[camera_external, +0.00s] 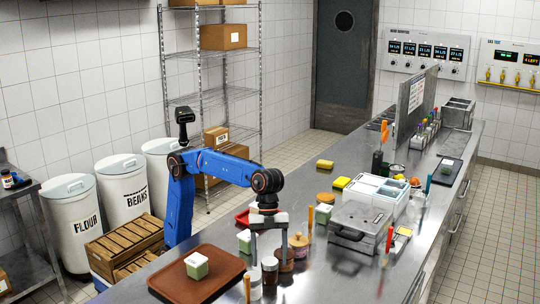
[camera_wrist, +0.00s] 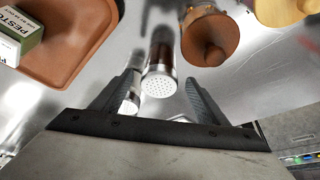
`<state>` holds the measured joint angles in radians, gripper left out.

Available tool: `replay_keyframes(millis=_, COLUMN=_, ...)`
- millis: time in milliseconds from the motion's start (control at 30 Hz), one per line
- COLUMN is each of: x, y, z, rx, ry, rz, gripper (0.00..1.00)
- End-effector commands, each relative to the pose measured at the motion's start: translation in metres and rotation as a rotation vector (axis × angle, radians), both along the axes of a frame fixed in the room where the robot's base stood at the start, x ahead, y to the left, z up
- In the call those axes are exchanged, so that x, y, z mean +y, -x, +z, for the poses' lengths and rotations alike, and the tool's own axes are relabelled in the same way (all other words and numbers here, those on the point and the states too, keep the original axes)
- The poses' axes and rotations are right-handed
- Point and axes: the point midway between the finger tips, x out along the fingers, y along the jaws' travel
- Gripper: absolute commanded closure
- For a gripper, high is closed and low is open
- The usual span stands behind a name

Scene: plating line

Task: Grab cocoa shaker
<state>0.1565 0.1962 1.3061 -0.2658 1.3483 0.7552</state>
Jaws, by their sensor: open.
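The cocoa shaker (camera_external: 270,270), a clear jar with dark brown contents and a silver lid, stands on the steel counter below my gripper (camera_external: 268,256). In the wrist view the cocoa shaker (camera_wrist: 159,83) shows its perforated lid between the two spread fingers of my gripper (camera_wrist: 160,79). The fingers are open, with a gap to the lid on the right side. How far down they reach beside the jar is hard to tell.
A second silver-lidded shaker (camera_wrist: 130,104) is partly hidden by the left finger. A brown tray (camera_external: 178,284) with a green-and-white pesto box (camera_external: 197,266) lies to the left.

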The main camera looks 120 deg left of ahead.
Motion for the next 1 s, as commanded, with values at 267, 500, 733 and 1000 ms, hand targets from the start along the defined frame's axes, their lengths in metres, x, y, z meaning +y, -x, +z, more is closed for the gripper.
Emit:
replay_keyframes(millis=267, x=-0.004, y=-0.002, z=-0.031, rx=0.003, ry=0.0, rz=0.0, gripper=0.32)
replay_keyframes(millis=500, x=-0.01, y=-0.007, z=-0.05, rx=0.0, ry=0.0, rz=0.001, gripper=0.32)
replay_keyframes(millis=733, x=-0.011, y=-0.008, z=-0.051, rx=0.0, ry=0.0, rz=0.001, gripper=0.32)
replay_keyframes(millis=1000, x=-0.011, y=-0.008, z=-0.05, rx=0.0, ry=0.0, rz=0.001, gripper=0.81)
